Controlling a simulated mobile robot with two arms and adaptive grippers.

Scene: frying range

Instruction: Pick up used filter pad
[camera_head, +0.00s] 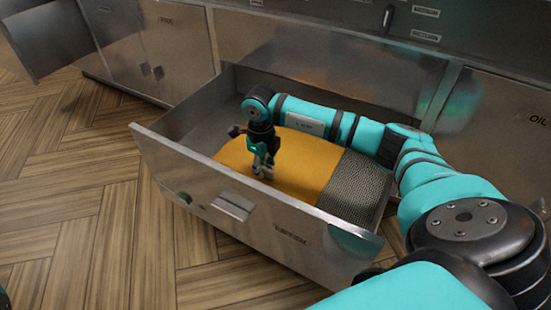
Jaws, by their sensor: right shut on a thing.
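The used filter pad (305,163) is a flat orange-yellow sheet lying in the open metal drawer (200,160). My right gripper (263,172) reaches down into the drawer and is shut on the pad near its middle left part. The fingertips are small in view, so the exact grip on the sheet is hard to see. The pad looks flat, and part of it is hidden behind my right arm. My left gripper does not show.
A dark mesh panel (355,187) lies in the right part of the drawer. The drawer front (255,213) and side walls stand around my right gripper. Steel cabinets (158,50) line the back, with a door (45,38) open at upper left. The wooden floor (90,200) at left is clear.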

